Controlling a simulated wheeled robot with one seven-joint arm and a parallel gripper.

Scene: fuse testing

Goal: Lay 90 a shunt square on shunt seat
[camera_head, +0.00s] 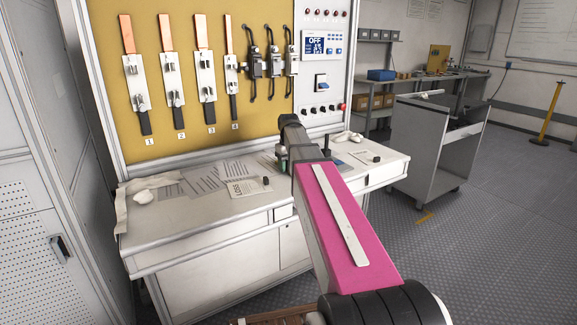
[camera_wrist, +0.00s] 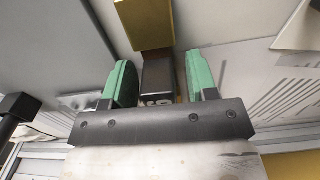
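In the wrist view, my gripper (camera_wrist: 160,78) has two green fingers set apart. Between them is a dark block with small light marking (camera_wrist: 157,82), joined to a brass-coloured block (camera_wrist: 145,24) at the top; this looks like the shunt. A gap shows between the dark block and the right finger, and a thinner one at the left, so I see no firm grip. In the head view, my wrist hangs over the white workbench (camera_head: 190,232) and hides the gripper and the shunt. I cannot make out the shunt seat in either view.
Fuse switches (camera_head: 273,60) and copper-bladed holders (camera_head: 168,75) hang on the yellow board (camera_head: 105,60) behind the bench. Papers (camera_head: 205,180), a white cloth (camera_head: 150,185) and small black items (camera_head: 376,158) lie on the bench. A grey cart (camera_head: 425,150) stands right.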

